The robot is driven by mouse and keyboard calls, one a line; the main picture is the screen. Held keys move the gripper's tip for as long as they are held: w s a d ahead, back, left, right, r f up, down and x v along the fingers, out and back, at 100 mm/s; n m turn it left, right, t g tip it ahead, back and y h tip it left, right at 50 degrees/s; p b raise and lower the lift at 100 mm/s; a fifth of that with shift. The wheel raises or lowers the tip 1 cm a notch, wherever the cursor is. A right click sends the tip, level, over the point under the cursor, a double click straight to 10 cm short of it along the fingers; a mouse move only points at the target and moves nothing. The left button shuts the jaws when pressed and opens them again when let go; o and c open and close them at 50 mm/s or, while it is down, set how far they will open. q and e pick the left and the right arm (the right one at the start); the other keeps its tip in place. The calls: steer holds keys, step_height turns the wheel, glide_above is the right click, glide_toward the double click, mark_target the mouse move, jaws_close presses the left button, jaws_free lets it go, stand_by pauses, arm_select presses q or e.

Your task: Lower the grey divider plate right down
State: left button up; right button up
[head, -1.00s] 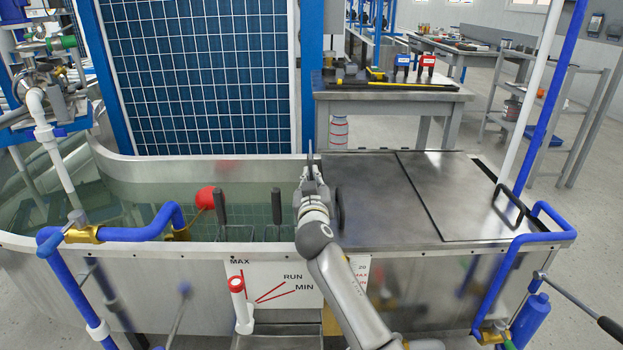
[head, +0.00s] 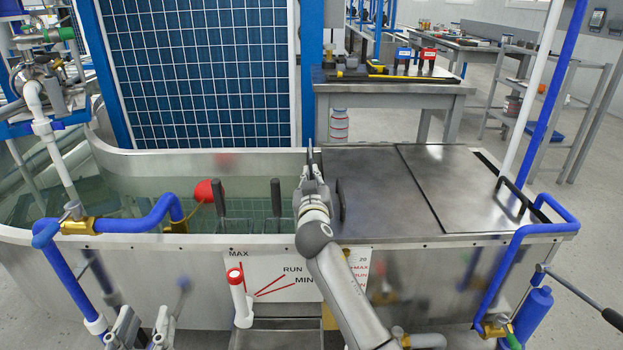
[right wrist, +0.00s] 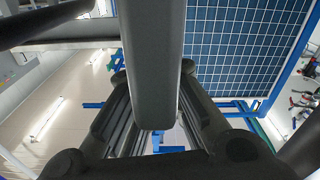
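A grey upright bar (right wrist: 155,70), which I take for the top part of the divider plate, lies between the fingers of my right gripper (right wrist: 154,95) in the right wrist view. The fingers flank it closely and look shut on it. My left gripper (head: 141,330) is low at the front left, open and empty.
The water tank (head: 200,240) has two dark upright handles (head: 219,197) (head: 276,197) and a red float (head: 204,191). Metal lids (head: 375,195) with black handles cover its right side. Blue pipes (head: 130,229) cross both front corners. A level board (head: 275,280) hangs in front.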

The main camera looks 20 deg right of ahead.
steer(key=shift+o, duration=1.4)
steer(key=shift+s+a+f, duration=0.15)
steer(key=shift+a, duration=0.1)
steer(key=v, duration=1.1)
steer(key=shift+s+r, duration=0.25)
steer(key=shift+s, duration=0.1)
